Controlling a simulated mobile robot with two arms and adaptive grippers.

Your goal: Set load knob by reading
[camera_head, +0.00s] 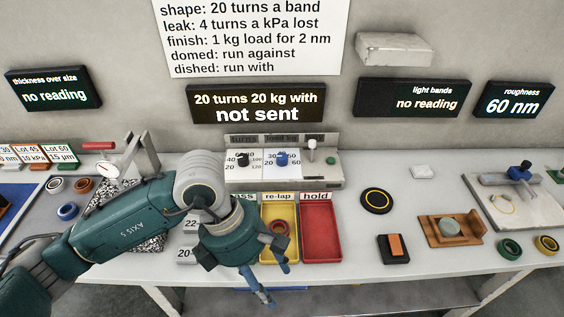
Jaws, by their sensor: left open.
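The control panel (325,177) stands at the back middle of the bench. It has a black knob (243,160) on the turns scale and a blue knob (281,159) on the load kg scale. A white-topped lever (311,148) and a green button (331,160) are at its right. The display (256,103) above reads "20 turns 20 kg with" and "not sent". My left gripper (277,285) is open, pointing down near the bench's front edge, in front of the panel and apart from the knobs. My right gripper is not in view.
A wall chart (250,35) gives rules for shape, leak and finish. Yellow (293,248) and red (321,232) trays lie below the panel; my left arm partly hides the trays' left side. Displays read "no reading" for thickness (53,89) and light bands (412,98); roughness (514,99) reads 60 nm.

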